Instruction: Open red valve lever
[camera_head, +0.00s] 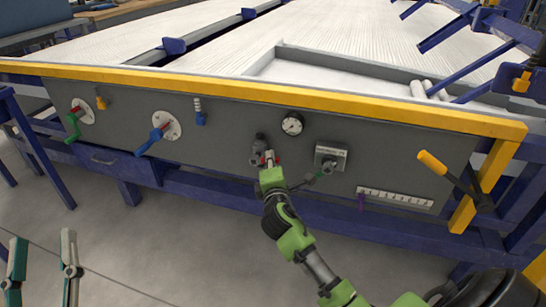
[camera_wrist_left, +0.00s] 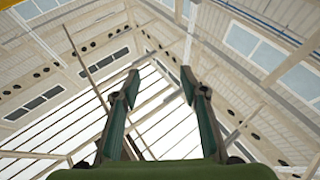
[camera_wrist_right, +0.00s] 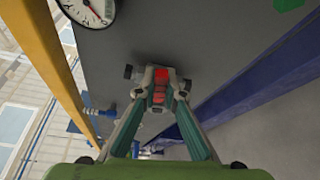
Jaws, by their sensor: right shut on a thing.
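The red valve lever (camera_wrist_right: 160,84) is on a small grey valve fitting (camera_head: 258,142) on the grey panel, below and left of the round gauge. Only a bit of its red shows in the head view (camera_head: 269,156), the rest being hidden by my right gripper (camera_head: 270,160). In the right wrist view the fingertips of my right gripper (camera_wrist_right: 160,90) are closed around the red lever, one on each side. My left gripper (camera_head: 40,262) is open and empty at the lower left of the head view, away from the panel; its own wrist view shows its spread fingers (camera_wrist_left: 160,85) facing the roof.
A pressure gauge (camera_head: 292,123) sits just above the valve. A grey box with a knob (camera_head: 330,156) is to its right, close to my right arm. Green (camera_head: 74,125) and blue (camera_head: 153,140) levers are further left. A yellow-handled lever (camera_head: 432,163) is at the right.

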